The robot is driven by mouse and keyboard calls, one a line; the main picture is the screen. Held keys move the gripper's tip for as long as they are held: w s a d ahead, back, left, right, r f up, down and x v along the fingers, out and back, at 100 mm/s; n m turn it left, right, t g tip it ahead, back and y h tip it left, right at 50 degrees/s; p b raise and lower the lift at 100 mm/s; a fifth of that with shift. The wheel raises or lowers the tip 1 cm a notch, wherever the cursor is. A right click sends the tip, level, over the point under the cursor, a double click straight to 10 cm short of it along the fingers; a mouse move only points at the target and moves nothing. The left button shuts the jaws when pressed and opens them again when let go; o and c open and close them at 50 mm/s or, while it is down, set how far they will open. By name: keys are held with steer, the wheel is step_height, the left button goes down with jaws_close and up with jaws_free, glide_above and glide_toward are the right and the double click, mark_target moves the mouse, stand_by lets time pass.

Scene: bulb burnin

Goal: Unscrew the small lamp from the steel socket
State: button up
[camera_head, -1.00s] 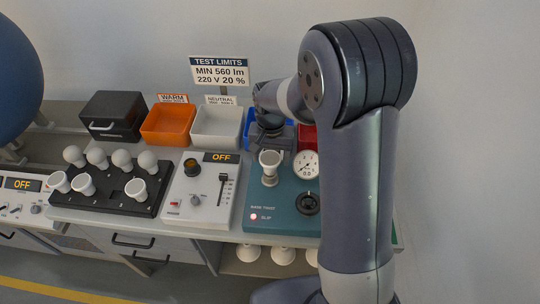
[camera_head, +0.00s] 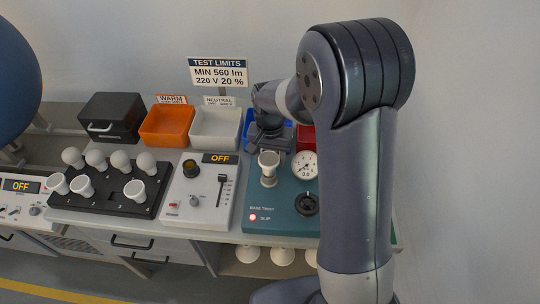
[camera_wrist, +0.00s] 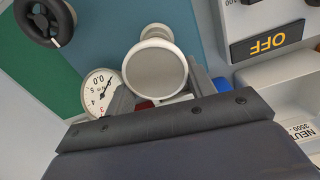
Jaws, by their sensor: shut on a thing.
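A small white lamp with a flared, flat round face (camera_head: 269,158) stands upright on the teal base-twist panel (camera_head: 285,215). In the wrist view the lamp's grey face and pale rim (camera_wrist: 155,70) fill the space between my two dark fingers. My gripper (camera_wrist: 159,83) is shut on the lamp, with one finger on each side. The steel socket cannot be told apart clearly under the lamp.
A dial gauge (camera_head: 305,165) and black knob (camera_head: 307,204) sit right of the lamp, with a lit red SLIP light (camera_head: 253,217). A white OFF panel (camera_head: 199,195) and black lamp rack (camera_head: 110,196) stand left. Orange (camera_head: 166,125) and white (camera_head: 215,128) bins stand behind.

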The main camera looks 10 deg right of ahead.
steer(key=n, duration=0.7)
steer(key=shift+s+a, duration=0.25)
steer(key=shift+a, duration=0.1)
steer(key=n, duration=0.6)
steer(key=shift+s+a+f+n, duration=0.1)
steer(key=shift+s+a+n, duration=0.15)
steer(key=shift+s+n, duration=0.05)
steer(key=n, duration=0.4)
steer(key=shift+s+a, duration=0.15)
steer(key=shift+s, duration=0.05)
steer(key=n, duration=0.5)
steer(key=shift+s+a, duration=0.15)
steer(key=shift+s, duration=0.05)
steer(key=o, duration=0.9)
steer(key=shift+c, duration=0.2)
steer(key=shift+w, duration=0.1)
